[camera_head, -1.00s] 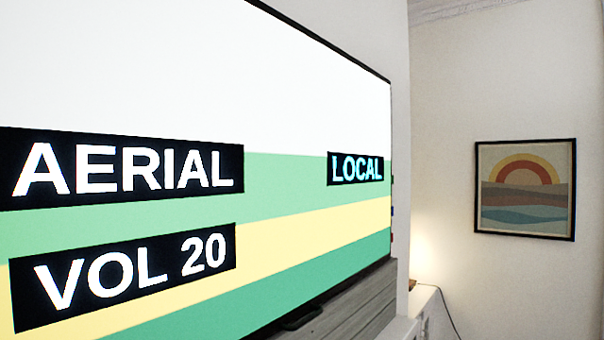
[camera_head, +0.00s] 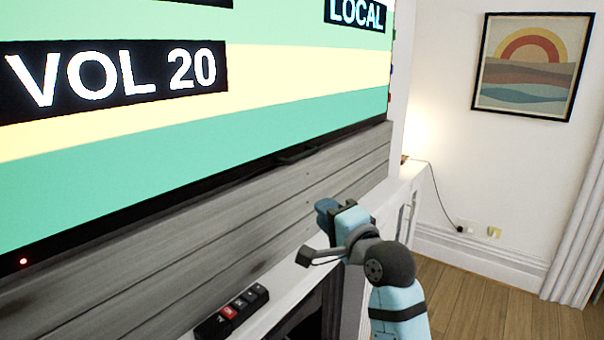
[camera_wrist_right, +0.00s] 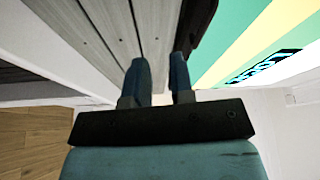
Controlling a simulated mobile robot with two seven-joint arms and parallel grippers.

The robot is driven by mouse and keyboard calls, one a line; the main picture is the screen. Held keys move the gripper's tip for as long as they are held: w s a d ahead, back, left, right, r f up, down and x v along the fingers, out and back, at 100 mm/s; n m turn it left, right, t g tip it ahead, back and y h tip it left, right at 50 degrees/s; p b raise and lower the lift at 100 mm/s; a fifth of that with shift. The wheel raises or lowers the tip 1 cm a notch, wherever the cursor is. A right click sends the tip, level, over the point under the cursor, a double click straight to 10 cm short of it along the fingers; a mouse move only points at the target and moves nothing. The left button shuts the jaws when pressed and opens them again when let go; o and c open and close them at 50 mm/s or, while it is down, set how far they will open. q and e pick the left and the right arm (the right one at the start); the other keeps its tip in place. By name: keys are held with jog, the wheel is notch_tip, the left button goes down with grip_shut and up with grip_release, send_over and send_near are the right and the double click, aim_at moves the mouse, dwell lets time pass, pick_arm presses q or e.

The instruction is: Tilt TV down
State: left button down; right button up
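The TV (camera_head: 200,110) fills the upper left of the head view, its screen lit with green and yellow bands. A small dark handle (camera_head: 297,156) sits at its bottom edge. My right gripper (camera_head: 325,208) is below and slightly right of that handle, apart from it, in front of the grey wood panel. In the right wrist view my gripper's two blue fingers (camera_wrist_right: 160,80) stand apart with nothing between them. The TV (camera_wrist_right: 240,45) also shows there, to the right of the fingers. My left gripper is not in view.
The grey plank panel (camera_head: 200,215) lies under the TV, with a white mantel ledge below it. A black block with several buttons, one red (camera_head: 231,312), lies on the ledge. A framed picture (camera_head: 531,66) hangs on the right wall. Wooden floor (camera_head: 500,305) shows at lower right.

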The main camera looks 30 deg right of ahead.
aim_at(304, 157)
notch_tip(304, 157, up, 6)
jog(key=s+d+m+t, duration=0.1)
jog(key=d+m, duration=0.1)
jog(key=m, duration=0.1)
jog(key=w, duration=0.4)
jog(key=w+r+p, duration=0.1)
jog(key=w, duration=0.8)
jog(key=shift+a+r, duration=0.2)
jog(key=shift+r, duration=0.2)
grip_shut()
